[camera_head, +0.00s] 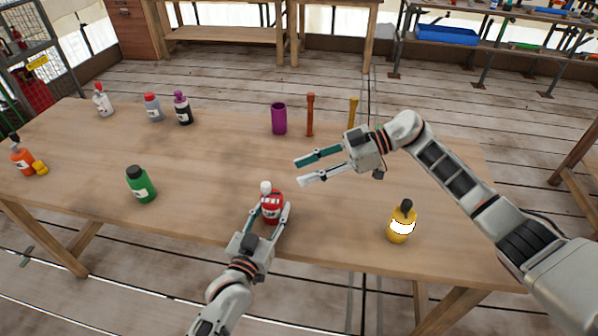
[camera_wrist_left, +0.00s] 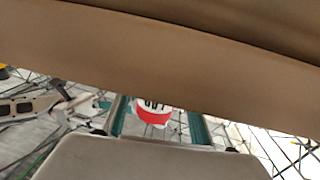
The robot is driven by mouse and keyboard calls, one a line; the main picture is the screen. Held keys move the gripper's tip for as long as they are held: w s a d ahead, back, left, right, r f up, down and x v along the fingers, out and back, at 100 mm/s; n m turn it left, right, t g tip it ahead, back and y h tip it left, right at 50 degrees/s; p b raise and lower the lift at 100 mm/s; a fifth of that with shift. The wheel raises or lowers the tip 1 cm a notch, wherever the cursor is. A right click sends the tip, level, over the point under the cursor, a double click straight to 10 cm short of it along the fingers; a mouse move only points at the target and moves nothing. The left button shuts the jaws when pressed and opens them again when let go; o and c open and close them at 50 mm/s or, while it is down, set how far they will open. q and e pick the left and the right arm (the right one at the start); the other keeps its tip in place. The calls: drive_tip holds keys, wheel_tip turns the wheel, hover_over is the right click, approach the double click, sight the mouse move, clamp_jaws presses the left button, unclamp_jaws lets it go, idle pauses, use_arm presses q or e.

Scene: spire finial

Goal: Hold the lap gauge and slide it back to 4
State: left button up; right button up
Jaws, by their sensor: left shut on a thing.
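I see no lap gauge or numbered scale that I can make out. My left gripper (camera_head: 270,206) is shut on a red bottle (camera_head: 271,211) with a white cap, near the table's front edge. The bottle looks upright. In the left wrist view the red bottle (camera_wrist_left: 153,116) shows between my two teal-edged fingers, partly cut off by a brown surface above. My right gripper (camera_head: 301,173) is open and empty over the table, behind and right of the red bottle, with its fingers pointing left.
On the wooden table (camera_head: 225,160) stand a green bottle (camera_head: 141,186), a yellow bottle (camera_head: 401,226), a purple cup (camera_head: 279,118), a brown post (camera_head: 310,115) and a yellow post (camera_head: 352,112). Several more bottles stand at the far left.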

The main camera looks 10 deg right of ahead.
use_arm(q)
drive_tip(key=o, duration=1.3)
drive_tip(key=shift+s, duration=0.1)
